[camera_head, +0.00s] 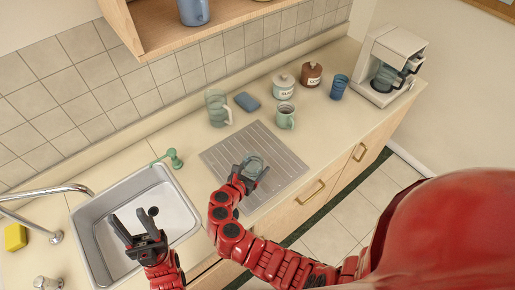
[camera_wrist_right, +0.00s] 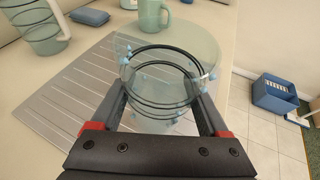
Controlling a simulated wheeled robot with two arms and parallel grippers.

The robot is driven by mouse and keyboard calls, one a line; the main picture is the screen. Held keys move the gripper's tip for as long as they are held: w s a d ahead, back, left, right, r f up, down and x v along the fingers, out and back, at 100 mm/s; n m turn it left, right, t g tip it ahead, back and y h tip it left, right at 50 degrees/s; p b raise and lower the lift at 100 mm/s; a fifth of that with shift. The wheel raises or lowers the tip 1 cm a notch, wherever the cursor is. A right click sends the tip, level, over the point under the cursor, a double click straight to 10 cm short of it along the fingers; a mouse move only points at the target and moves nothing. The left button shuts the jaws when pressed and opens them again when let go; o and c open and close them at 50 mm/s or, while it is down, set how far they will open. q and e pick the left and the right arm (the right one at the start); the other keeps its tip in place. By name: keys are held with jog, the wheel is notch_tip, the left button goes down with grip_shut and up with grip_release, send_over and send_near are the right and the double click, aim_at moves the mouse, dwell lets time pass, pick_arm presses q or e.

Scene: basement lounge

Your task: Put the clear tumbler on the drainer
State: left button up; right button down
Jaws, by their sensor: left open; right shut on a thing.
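The clear tumbler (camera_wrist_right: 160,85) is see-through with dark rings and small blue dots. My right gripper (camera_head: 245,176) is shut on it, with a finger on either side in the right wrist view (camera_wrist_right: 160,110). The tumbler also shows in the head view (camera_head: 257,164), over the drainer. The drainer (camera_head: 224,157) is a grey ribbed board set in the counter right of the sink; it shows in the right wrist view too (camera_wrist_right: 60,100). I cannot tell whether the tumbler touches the drainer. My left gripper (camera_head: 127,228) is open and empty over the sink.
The sink (camera_head: 92,218) lies left of the drainer. A ribbed glass pitcher (camera_head: 216,107), a blue sponge (camera_head: 247,102) and a green mug (camera_head: 285,117) stand behind the drainer. Canisters, a blue cup (camera_head: 339,87) and a coffee machine (camera_head: 392,62) are further right. Much of the drainer is bare.

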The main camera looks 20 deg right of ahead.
jog(key=w+d+b, duration=0.1)
jog(key=w, duration=0.2)
jog(key=w+d+f+b, duration=0.1)
jog(key=w+d+b, duration=0.1)
jog(key=w, duration=0.1)
jog(key=w+d+b, duration=0.1)
jog(key=w, duration=0.3)
jog(key=shift+w+d+f+b, duration=0.1)
jog(key=shift+d+f+b, duration=0.2)
jog(key=shift+b, duration=0.1)
jog(key=shift+w+d, duration=0.1)
jog(key=shift+f+b, duration=0.1)
jog(key=shift+b, duration=0.25)
notch_tip(320, 180, down, 3)
jog(key=b, duration=0.3)
jog(key=shift+f+b, duration=0.2)
jog(key=shift+b, duration=0.2)
jog(key=shift+r, duration=0.2)
jog(key=shift+f, duration=0.1)
grip_release()
jog(key=shift+f, duration=0.1)
